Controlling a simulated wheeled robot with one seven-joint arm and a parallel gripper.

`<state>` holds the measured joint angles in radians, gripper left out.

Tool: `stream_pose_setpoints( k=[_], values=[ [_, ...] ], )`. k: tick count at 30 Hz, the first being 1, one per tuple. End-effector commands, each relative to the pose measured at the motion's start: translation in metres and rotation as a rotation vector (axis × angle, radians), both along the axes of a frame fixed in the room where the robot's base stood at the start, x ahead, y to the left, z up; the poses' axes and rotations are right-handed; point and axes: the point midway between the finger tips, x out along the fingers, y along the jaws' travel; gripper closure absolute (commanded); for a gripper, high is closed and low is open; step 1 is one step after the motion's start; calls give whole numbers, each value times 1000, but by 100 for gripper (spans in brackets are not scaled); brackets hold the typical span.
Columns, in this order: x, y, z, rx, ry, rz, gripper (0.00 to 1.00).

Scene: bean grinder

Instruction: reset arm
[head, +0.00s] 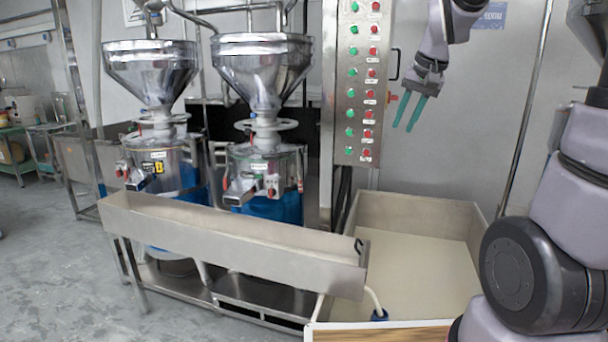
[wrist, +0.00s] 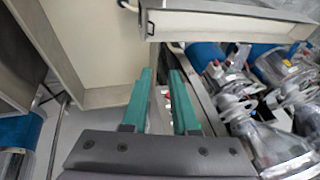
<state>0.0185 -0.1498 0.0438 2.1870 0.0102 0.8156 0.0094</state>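My gripper (head: 404,126) is raised in the upper right of the head view, beside the control panel (head: 361,80) with its green and red buttons. Its two teal fingers point down and stand a little apart, with nothing between them. In the wrist view the gripper (wrist: 161,76) also shows an empty gap between the fingers. It is clear of the panel and above the level of the large bin (head: 415,262).
Two steel grinders with funnel hoppers (head: 262,62) (head: 152,70) stand on the left. A long metal trough (head: 230,240) runs in front of them. The bin with a pale inside lies below my gripper. A grey wall is behind, with open air around the gripper.

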Motion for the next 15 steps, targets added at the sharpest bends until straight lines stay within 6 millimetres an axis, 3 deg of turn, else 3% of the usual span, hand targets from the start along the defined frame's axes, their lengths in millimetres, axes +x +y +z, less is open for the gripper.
stream_pose_setpoints(
  k=[3, 9, 15],
  values=[
    [-49, -2, 26, 5, -58, -8, 73],
    [-122, -5, 44, 21, -139, -21, 73],
    [-167, -6, 44, 36, -188, -27, 73]
  ],
)
